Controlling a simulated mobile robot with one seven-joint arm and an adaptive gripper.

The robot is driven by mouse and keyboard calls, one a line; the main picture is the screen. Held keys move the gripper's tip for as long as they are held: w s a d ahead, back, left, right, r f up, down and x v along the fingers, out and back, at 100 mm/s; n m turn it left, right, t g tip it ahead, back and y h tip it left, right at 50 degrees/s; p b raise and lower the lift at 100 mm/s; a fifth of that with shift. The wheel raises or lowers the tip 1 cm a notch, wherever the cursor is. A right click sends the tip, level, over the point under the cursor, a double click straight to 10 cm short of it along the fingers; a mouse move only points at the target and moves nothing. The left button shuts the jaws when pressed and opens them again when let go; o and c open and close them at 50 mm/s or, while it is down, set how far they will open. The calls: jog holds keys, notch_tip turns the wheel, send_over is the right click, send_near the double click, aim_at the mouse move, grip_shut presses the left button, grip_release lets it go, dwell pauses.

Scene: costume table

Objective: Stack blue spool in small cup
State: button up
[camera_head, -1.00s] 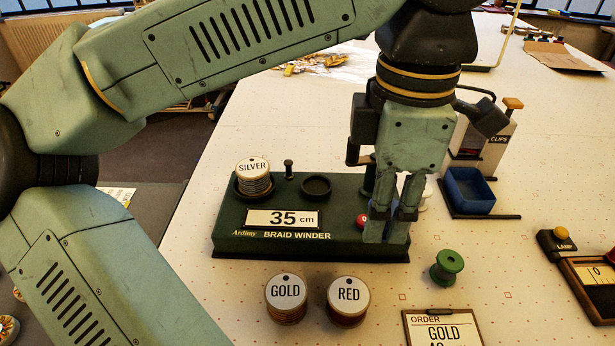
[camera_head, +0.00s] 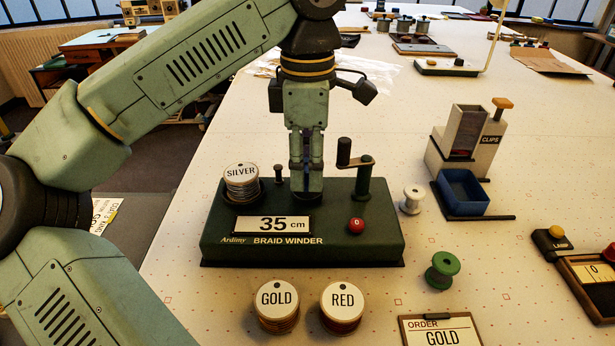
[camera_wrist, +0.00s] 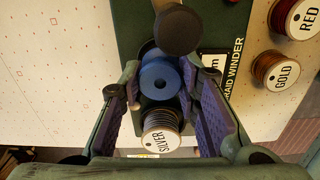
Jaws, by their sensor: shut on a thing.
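My gripper (camera_wrist: 160,82) is shut on the blue spool (camera_wrist: 160,75), which shows from above between its purple-padded fingers in the wrist view. In the head view my gripper (camera_head: 306,188) points straight down at the top of the green braid winder (camera_head: 225,240), left of the crank. The small cup is hidden behind or under the fingertips. I cannot tell whether the spool touches it or sits inside it. The silver spool (camera_head: 241,184) stands on the winder just left of my gripper, and it also shows in the wrist view (camera_wrist: 161,135).
The winder's crank (camera_head: 363,180) stands close on the right. A white spool (camera_head: 412,200) and a green spool (camera_head: 442,270) lie further right. The gold spool (camera_head: 277,305) and red spool (camera_head: 342,305) stand in front. A blue bin (camera_head: 463,192) is at the right.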

aim_at(307, 164)
jog(key=shift+f, duration=0.45)
jog(key=shift+f, duration=0.45)
jog(key=o, duration=0.8)
jog(key=shift+r, duration=0.1)
jog(key=shift+o, duration=0.2)
notch_tip(307, 164, up, 13)
jog(key=p, duration=0.2)
